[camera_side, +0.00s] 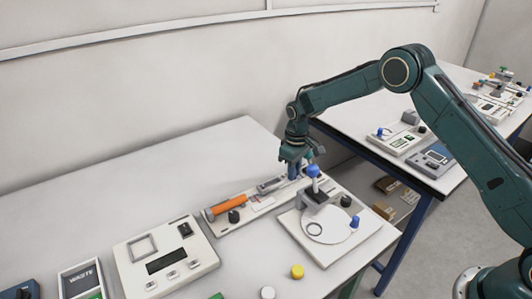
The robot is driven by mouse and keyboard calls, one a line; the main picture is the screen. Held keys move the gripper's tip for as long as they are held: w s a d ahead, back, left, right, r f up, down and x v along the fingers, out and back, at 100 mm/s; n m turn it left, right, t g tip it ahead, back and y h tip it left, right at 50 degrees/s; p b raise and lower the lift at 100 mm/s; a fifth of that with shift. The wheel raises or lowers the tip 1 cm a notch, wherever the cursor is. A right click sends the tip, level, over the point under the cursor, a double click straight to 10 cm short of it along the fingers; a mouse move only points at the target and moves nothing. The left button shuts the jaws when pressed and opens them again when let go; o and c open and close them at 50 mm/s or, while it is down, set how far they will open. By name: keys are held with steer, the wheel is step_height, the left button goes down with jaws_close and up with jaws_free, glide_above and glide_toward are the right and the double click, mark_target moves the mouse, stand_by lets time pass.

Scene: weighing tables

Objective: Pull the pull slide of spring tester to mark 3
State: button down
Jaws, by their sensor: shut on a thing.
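The spring tester (240,222) is a long, narrow pale base running diagonally across the near table, with an orange cylinder (226,207) at its left end and a grey part (270,185) farther right. My gripper (293,174) is down at the right end of the tester, pointing downward. It is shut on the pull slide, which is mostly hidden by the fingers. The marks on the tester are too small to read, so I cannot tell at which mark the slide stands.
A round white plate device (319,232) with a blue knob (313,171) stands close right of my gripper. A device with a dark display (166,262), a yellow cap (297,271) and a waste box (81,277) are nearer the front. The table behind the tester is clear.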

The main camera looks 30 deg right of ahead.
steer(key=c, duration=1.3)
jaws_free()
steer(key=shift+c, duration=0.2)
steer(key=shift+r, duration=0.1)
step_height(320, 180, up, 14)
